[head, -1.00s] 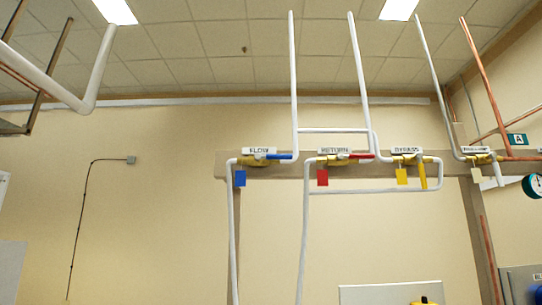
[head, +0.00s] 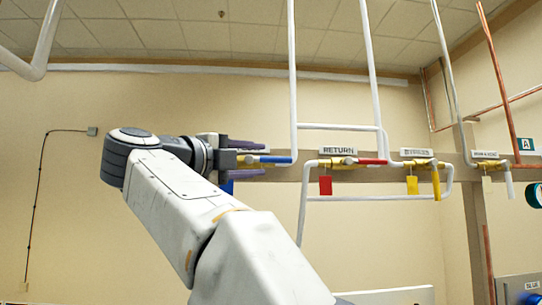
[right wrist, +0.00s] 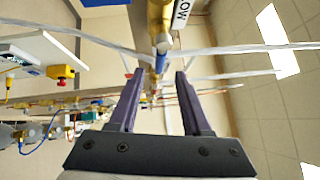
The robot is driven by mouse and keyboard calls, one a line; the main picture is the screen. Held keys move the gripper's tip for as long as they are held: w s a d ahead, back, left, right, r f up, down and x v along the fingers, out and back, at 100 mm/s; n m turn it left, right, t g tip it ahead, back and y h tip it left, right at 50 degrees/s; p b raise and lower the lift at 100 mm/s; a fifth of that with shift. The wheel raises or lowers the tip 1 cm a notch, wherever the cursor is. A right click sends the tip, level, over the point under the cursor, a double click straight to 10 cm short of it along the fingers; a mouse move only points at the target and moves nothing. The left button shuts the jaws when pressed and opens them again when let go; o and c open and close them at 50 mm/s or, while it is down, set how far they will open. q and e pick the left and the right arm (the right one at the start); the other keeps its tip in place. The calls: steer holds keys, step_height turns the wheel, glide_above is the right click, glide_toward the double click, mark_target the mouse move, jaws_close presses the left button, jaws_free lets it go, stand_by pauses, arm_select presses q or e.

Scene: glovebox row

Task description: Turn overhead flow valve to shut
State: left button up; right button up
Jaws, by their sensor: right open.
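The flow valve's blue lever (head: 277,159) lies level, pointing right along the beam. Its brass body is mostly hidden by my gripper in the head view, but brass shows at the top of the right wrist view (right wrist: 158,18). My right gripper (head: 262,160) is open, with one purple finger above the lever and one below it in the picture. In the right wrist view the lever (right wrist: 161,63) shows between the two fingertips. I cannot tell whether they touch it. My left gripper is not in view.
The red-handled return valve (head: 345,161), yellow bypass valve (head: 424,163) and another valve (head: 490,164) sit to the right on the same beam. White pipes (head: 293,80) rise close beside the flow lever.

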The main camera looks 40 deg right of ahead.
mark_target(285, 160)
steer(key=p+x, duration=0.3)
steer(key=x, duration=0.6)
steer(key=shift+s+d+r, duration=0.1)
steer(key=shift+r, duration=0.05)
steer(key=shift+d+p, duration=0.3)
steer(key=shift+d, duration=0.25)
jaws_close()
stand_by(0.7)
